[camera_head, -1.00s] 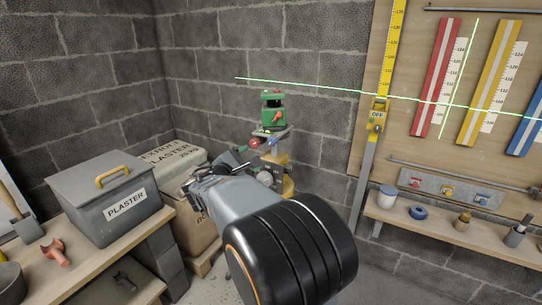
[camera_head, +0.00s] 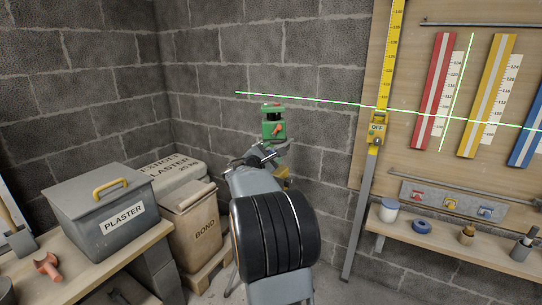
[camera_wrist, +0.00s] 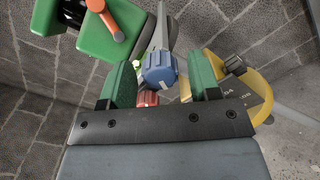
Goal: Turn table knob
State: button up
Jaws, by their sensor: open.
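The green laser level (camera_head: 273,128) with an orange lever stands in the corner on its mount, above my gripper. It also shows at the upper left of the wrist view (camera_wrist: 100,35). A blue knob (camera_wrist: 160,72) lies between the green pads of my gripper (camera_wrist: 160,82) in the wrist view. The jaws are open, with a gap on each side of the knob; contact is not visible. A red knob (camera_wrist: 148,99) sits below it, partly hidden by the gripper body. In the head view my gripper (camera_head: 267,152) hides both knobs.
A yellow bracket with a black knob (camera_wrist: 235,66) stands close to the right jaw. Block walls are behind. A board with scales (camera_head: 375,120) and a shelf (camera_head: 450,240) are at right. Green laser lines cross it.

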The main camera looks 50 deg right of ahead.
jog(key=shift+d, duration=0.2)
jog(key=shift+c, duration=0.5)
jog(key=c, duration=0.8)
jog(key=shift+c, duration=0.2)
jog(key=n+p, duration=0.2)
jog(key=n, duration=0.2)
jog(key=shift+r+n+p, duration=0.1)
jog(key=shift+n+p, duration=0.2)
jog(key=shift+p, duration=0.05)
jog(key=shift+n+p, duration=0.8)
jog(key=shift+n, duration=0.6)
